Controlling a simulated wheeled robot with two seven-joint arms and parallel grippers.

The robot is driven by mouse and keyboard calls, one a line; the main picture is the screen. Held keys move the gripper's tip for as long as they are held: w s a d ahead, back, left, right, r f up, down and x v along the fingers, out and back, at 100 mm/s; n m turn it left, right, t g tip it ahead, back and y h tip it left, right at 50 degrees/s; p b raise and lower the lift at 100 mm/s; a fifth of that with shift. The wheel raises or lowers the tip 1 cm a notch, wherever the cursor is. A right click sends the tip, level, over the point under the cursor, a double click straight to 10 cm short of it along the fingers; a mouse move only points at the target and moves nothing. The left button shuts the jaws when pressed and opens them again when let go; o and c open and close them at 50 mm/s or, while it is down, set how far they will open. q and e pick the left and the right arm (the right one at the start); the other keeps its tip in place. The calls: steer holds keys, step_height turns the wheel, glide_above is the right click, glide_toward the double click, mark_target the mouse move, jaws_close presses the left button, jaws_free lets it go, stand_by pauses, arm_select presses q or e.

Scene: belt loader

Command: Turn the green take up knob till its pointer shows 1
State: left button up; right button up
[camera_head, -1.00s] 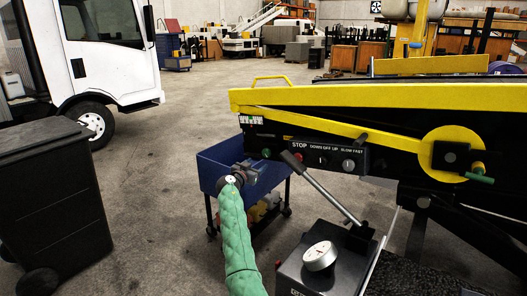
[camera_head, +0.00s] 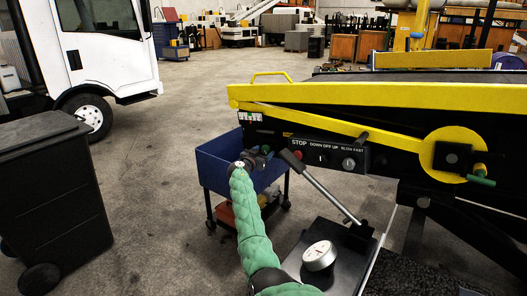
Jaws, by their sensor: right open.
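My right gripper (camera_head: 266,151) is at the end of the green-sleeved arm. It is open, in front of the left end of the belt loader's black side panel. The green take up knob is hidden behind this gripper, so I cannot tell whether the jaws are around it or touch it. A small white scale plate (camera_head: 250,117) with green on it sits on the panel above the gripper. It is too small for me to read a pointer position. My left gripper is not in view.
The switch panel (camera_head: 325,156) is to the right. A blue cart (camera_head: 217,170) stands behind the gripper. A crank wheel (camera_head: 451,154) is farther right.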

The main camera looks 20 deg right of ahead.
steer(key=shift+w+d+f, duration=0.25)
steer(key=shift+w+d, duration=0.05)
steer(key=shift+w, duration=0.05)
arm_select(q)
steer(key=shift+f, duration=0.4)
arm_select(e)
steer(key=shift+r, duration=0.1)
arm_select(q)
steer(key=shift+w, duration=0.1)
arm_select(e)
steer(key=c, duration=1)
